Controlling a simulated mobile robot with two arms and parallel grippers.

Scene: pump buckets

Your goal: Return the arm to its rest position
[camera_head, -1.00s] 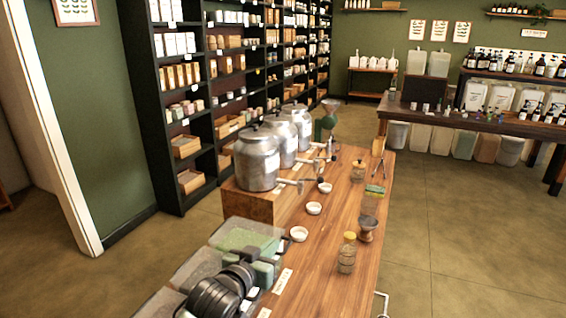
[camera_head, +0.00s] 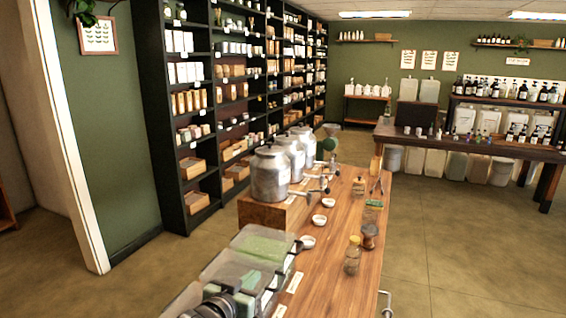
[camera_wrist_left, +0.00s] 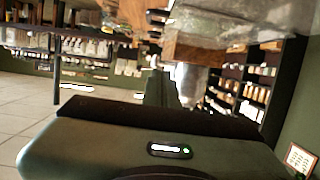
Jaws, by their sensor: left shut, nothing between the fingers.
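My left gripper (camera_wrist_left: 161,92) shows in the left wrist view as a dark, narrow shape beyond the broad dark housing of my own wrist. It is shut and empty, and no object shows between its fingers. The wrist view has the room upside down, with the counter and clear containers at the top. I cannot make out the left gripper clearly in the head view. My right gripper is not in view.
The wooden counter (camera_head: 335,240) carries metal dispensers (camera_head: 270,175), small white bowls (camera_head: 308,242), a yellow-capped jar (camera_head: 352,258) and clear bins (camera_head: 232,268). Black round things (camera_head: 215,306) sit at its near end. Shelves (camera_head: 195,120) stand at left; open floor (camera_head: 450,250) lies at right.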

